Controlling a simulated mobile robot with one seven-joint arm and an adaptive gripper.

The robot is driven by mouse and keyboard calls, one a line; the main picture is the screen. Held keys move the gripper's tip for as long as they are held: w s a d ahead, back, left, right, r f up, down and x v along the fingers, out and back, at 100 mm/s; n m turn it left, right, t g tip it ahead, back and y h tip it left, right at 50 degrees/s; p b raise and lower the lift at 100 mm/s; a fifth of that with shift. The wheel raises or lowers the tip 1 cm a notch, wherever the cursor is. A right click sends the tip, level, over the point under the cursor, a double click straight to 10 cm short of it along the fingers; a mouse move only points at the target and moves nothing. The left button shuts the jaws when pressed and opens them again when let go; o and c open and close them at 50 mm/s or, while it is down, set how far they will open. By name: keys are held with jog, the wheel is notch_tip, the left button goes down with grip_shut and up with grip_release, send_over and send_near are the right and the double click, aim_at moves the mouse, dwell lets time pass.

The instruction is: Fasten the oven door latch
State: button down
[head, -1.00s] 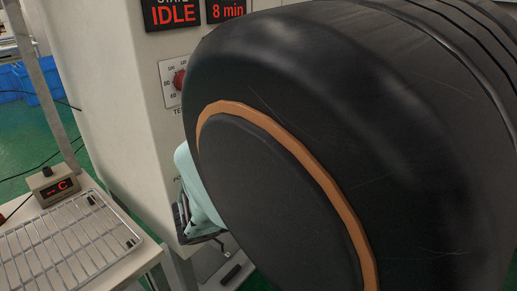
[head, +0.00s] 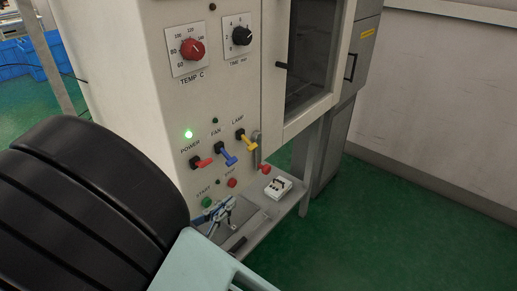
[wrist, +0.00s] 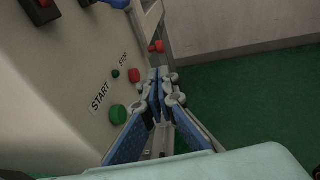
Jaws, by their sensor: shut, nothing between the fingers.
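The oven door (head: 338,62) has a pale frame around a dark window. A grey lever with a red knob (head: 264,168) hangs at the right edge of the control panel, below the door's corner; it looks like the latch. The red knob (wrist: 157,46) also shows in the wrist view, just beyond my fingertips. My gripper (head: 226,208) is shut and empty, low in front of the panel near the START button. In the wrist view my gripper (wrist: 158,78) has its blue-padded fingers together, apart from the knob. Whether the latch is engaged I cannot tell.
The panel carries red, blue and yellow switches (head: 226,154), a green START button (head: 207,202) and a red STOP button (head: 232,183). A small white box (head: 278,187) sits on the shelf below. Green floor (head: 390,220) lies open to the right.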

jog(key=b, duration=0.3)
send_near(263, 172)
jog(key=r+x, duration=0.1)
jog(key=x, duration=0.4)
jog(key=shift+w+d+f, duration=0.55)
jog(key=shift+w+f, duration=0.05)
jog(key=shift+w, duration=0.15)
jog(key=shift+w+f, duration=0.1)
